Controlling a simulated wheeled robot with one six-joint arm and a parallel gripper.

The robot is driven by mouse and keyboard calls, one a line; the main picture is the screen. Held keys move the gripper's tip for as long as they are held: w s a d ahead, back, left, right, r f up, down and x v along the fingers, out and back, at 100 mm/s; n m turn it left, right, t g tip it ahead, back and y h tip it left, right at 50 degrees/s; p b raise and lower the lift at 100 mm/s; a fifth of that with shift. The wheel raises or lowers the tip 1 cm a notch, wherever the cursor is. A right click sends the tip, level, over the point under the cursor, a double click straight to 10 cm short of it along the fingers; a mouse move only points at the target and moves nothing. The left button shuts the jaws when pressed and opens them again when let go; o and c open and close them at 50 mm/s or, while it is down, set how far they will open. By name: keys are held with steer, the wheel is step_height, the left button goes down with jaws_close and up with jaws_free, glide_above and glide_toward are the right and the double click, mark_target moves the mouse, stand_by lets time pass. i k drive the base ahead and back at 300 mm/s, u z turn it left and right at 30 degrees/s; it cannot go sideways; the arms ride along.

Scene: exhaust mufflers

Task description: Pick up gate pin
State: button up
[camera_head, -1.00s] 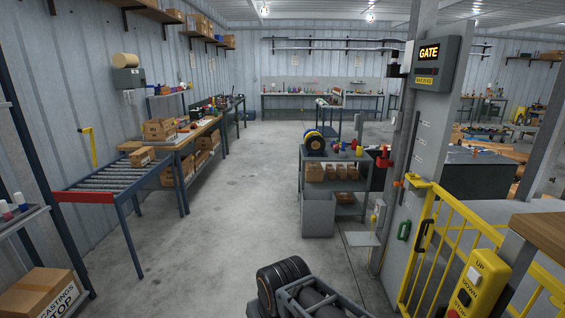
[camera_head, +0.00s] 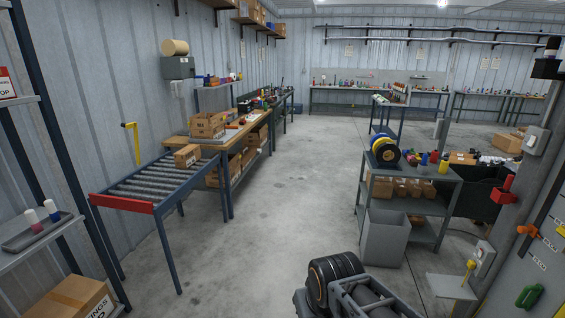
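I cannot tell for sure which thing is the gate pin. A small yellow upright piece (camera_head: 467,272) stands at the grey shelf plate (camera_head: 449,288) at lower right. An orange handle-like piece (camera_head: 527,231) and a green handle (camera_head: 530,296) are on the grey panel (camera_head: 545,262) at the right edge. The panel's labels are too small to read. A yellow hooked piece (camera_head: 131,143) is on the left wall. My gripper is not clearly in view; only dark parts of my own body show at the bottom centre.
A roller table (camera_head: 152,181) with a red end stands at left, beside a wooden-topped bench (camera_head: 208,140). A shelf rack (camera_head: 22,167) is at the near left. A grey cart (camera_head: 437,178) and a grey bin (camera_head: 385,241) stand at right. The middle floor is clear.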

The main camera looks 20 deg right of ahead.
mark_target(510, 178)
steer(key=z, duration=0.3)
steer(key=i, duration=2.25)
steer(key=z, duration=1.5)
steer(key=i, duration=1.15)
steer(key=z, duration=1.15)
